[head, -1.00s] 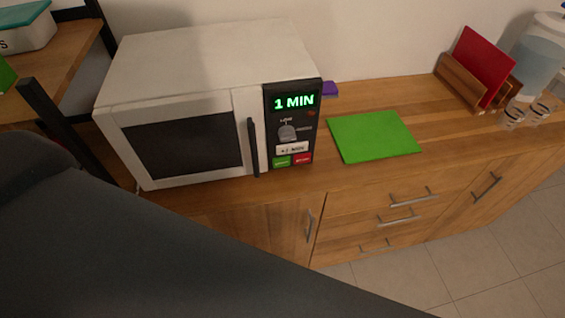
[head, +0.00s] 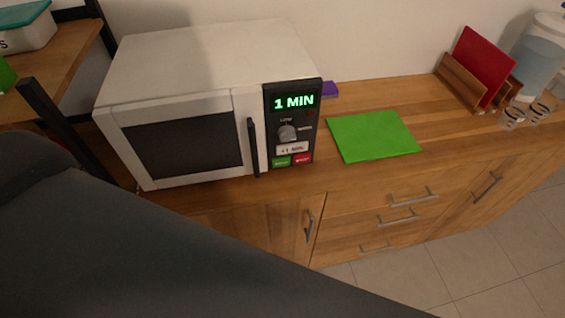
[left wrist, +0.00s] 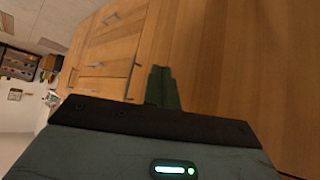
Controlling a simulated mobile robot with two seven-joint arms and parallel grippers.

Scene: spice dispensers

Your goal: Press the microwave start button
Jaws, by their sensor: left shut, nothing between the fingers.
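A white microwave (head: 205,55) stands on the wooden counter at the left of the head view, with its door shut. Its black control panel (head: 309,125) shows "1 MIN" in green. Below are a grey knob (head: 287,132), a white "+1 MIN" button (head: 292,149), a green start button (head: 281,161) and a red button (head: 302,158). My left gripper (left wrist: 160,72) shows only in the left wrist view. It is shut and empty, in front of wooden cabinet fronts, with the microwave out of that view. My right gripper is in neither view.
A green board (head: 374,136) lies flat on the counter right of the microwave. A red board (head: 482,66) stands in a wooden rack, near small glass jars (head: 513,117). A dark arm of mine covers the lower left of the head view.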

